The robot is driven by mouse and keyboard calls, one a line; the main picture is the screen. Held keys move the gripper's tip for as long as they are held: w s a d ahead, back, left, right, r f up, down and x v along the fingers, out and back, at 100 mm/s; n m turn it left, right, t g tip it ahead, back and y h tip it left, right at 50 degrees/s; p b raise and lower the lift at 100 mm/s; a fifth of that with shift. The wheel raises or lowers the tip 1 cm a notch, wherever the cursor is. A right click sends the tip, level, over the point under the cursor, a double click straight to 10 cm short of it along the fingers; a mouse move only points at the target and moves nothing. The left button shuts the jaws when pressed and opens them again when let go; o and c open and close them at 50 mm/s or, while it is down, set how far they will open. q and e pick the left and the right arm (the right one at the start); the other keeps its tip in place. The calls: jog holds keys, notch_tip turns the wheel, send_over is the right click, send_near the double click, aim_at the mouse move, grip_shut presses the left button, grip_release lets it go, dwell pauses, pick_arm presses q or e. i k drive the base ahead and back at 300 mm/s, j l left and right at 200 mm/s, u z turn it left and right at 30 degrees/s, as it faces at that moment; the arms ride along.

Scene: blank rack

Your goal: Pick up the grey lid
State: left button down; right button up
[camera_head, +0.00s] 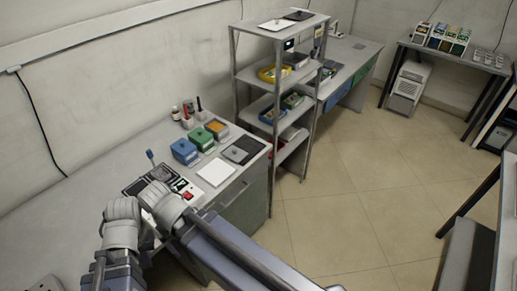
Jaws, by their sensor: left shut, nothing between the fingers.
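A dark grey lid (243,150) with a small knob lies flat on the long left worktop, near its right end. A white flat piece (215,172) lies just in front of it. My left arm rises from the lower left, bends over the worktop and runs down to the bottom edge. Only a small part of my left gripper (334,288) shows there; it is shut and empty, well apart from the lid. My right gripper is not in view.
Blue, green and orange boxes (184,151) stand left of the lid. A device with a red button (187,196) is near my arm. A grey rack (265,84) stands behind, with a white lid (278,24) and a black lid (298,15) on top.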

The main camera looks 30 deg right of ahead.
aim_at(235, 154)
jog(key=z, duration=0.95)
